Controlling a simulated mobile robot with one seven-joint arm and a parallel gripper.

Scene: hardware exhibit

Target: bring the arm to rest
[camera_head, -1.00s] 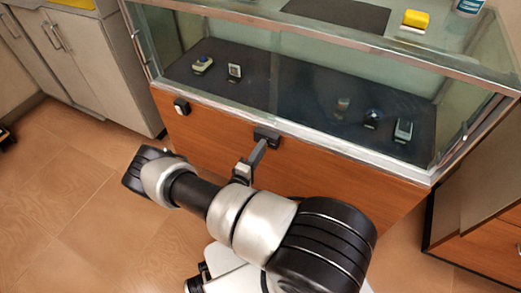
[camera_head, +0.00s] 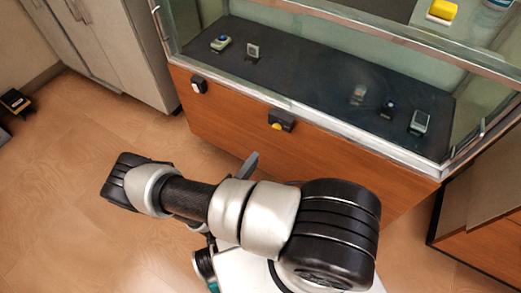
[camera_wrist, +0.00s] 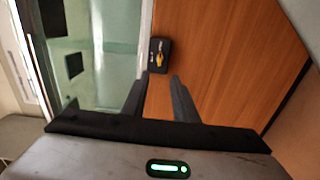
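My gripper (camera_wrist: 160,80) shows in the wrist view with its two dark fingers apart and nothing between them. In the head view one grey finger (camera_head: 250,163) shows behind my arm, and the rest of the gripper is hidden. A small black box with a yellow part (camera_head: 281,121) is fixed on the wooden front of the display case. The same box (camera_wrist: 160,56) lies ahead of the fingertips in the wrist view, apart from them. My arm stretches across the front of the case, bent, above the floor.
The glass display case (camera_head: 330,105) holds several small devices on a dark base. A white-and-black switch (camera_head: 199,85) is on its wooden front. A yellow object (camera_head: 442,11) sits on top. Grey cabinets (camera_head: 110,45) stand left.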

